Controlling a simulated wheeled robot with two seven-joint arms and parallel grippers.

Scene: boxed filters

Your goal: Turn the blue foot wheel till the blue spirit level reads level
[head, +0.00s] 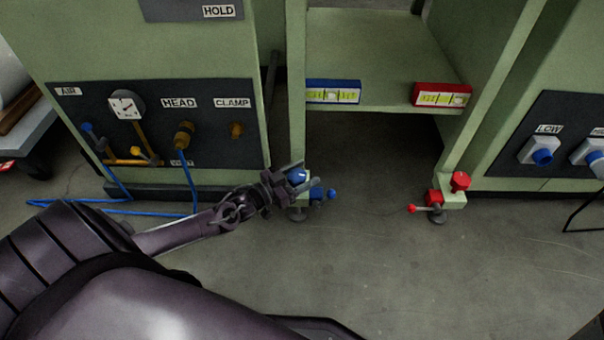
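The blue spirit level (346,84) lies on the left end of the green shelf, its pale yellow vial facing me; the bubble is too small to read surely. The blue foot wheel (297,175) with a white mark sits at the foot of the left leg, below that level. My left gripper (305,174) reaches in from the left, with one finger on each side of the blue wheel. I cannot tell whether the fingers touch it. The gripper hides part of the wheel and leg. My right gripper is out of view.
A red spirit level (442,88) lies on the shelf's right end, above a red foot wheel (460,181). A blue knobbed part (331,194) sits right beside the left foot. The AIR panel (215,130) stands left, with a blue hose (189,190). The floor (390,270) in front is clear.

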